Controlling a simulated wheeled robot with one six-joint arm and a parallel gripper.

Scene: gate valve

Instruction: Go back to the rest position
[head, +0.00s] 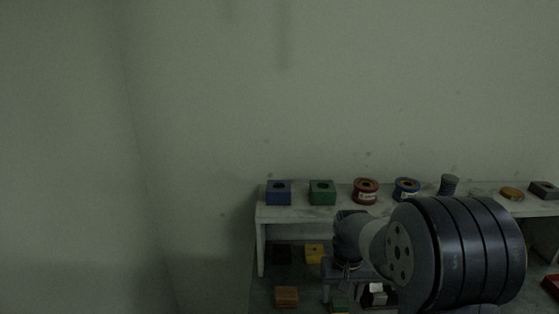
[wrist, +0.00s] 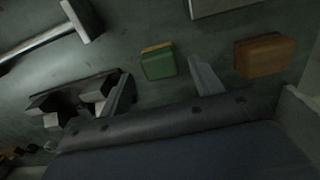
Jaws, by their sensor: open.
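My gripper (wrist: 164,88) is open in the wrist view, its two fingers spread apart with nothing between them. A green block with an orange-yellow edge (wrist: 157,62) lies beyond the gap between the fingers, apart from them. An orange-brown block (wrist: 264,56) lies to the right of the right finger. A black-and-white object (wrist: 72,102) is at the left, partly behind the left finger. In the head view my arm fills the lower right and the gripper cannot be made out clearly. No gate valve can be made out.
In the head view a pale shelf (head: 300,212) along the wall carries a blue block (head: 278,193), a green block (head: 322,193), a red spool (head: 365,191), a blue spool (head: 406,188) and other small items. Below lie a yellow block (head: 315,254) and an orange block (head: 287,296). The left side is clear.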

